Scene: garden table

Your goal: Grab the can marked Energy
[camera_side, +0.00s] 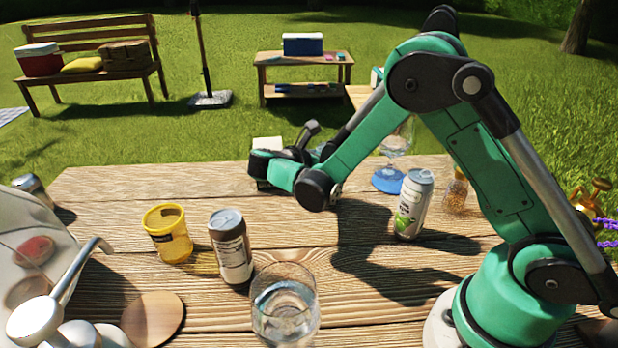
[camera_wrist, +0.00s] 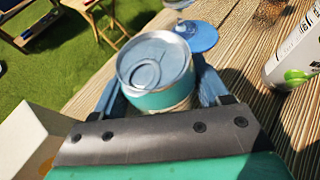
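A can with a teal side and a bare metal lid (camera_wrist: 155,68) stands between my gripper's blue fingers (camera_wrist: 158,85) in the wrist view. The fingers lie close along both sides of it; whether they press on it is unclear. Its label is not readable. In the side view my gripper (camera_side: 285,165) is over the far part of the table and mostly hides this can. A white can with green print (camera_side: 412,205) stands to the right, and also shows in the wrist view (camera_wrist: 298,50). A brown and white can (camera_side: 231,250) stands nearer. I cannot read "Energy" on any can.
A yellow tub (camera_side: 167,235) and a clear glass (camera_side: 284,310) stand at the front. A stemmed glass with a blue base (camera_side: 388,182) and a small shaker (camera_side: 456,193) are behind the white-green can. A white box (camera_wrist: 28,135) is beside my gripper.

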